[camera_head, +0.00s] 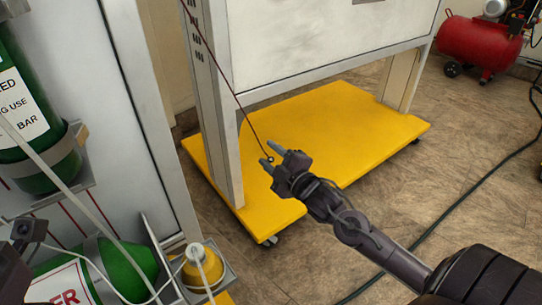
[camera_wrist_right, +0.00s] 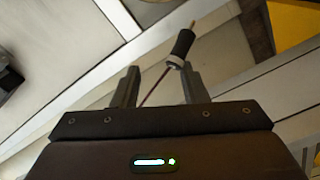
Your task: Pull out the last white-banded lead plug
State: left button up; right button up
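My right gripper (camera_head: 270,158) is in front of the yellow-based frame, with its two fingers apart. In the right wrist view the gripper (camera_wrist_right: 158,85) also shows a clear gap between its fingers. A black plug (camera_wrist_right: 182,45) with a pale band and a gold-coloured pin is just beyond the tip of the right-hand finger. Contact with that finger cannot be told. Its dark red lead (camera_wrist_right: 154,84) runs down between the fingers. In the head view the lead (camera_head: 224,74) comes from the upper left to the fingertips. Dark parts at the lower left edge may be my left gripper; its fingers are unclear.
A grey frame (camera_head: 228,150) stands on a yellow wheeled base (camera_head: 350,125). Green cylinders (camera_head: 125,270) and a yellow-topped fitting (camera_head: 203,265) are at the left. A red compressor tank (camera_head: 478,42) stands back right. A dark cable (camera_head: 455,208) crosses the otherwise open floor at right.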

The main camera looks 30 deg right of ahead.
jog(key=s+p, duration=0.3)
jog(key=s, duration=0.4)
jog(key=shift+s+d, duration=0.3)
jog(key=shift+s, duration=0.1)
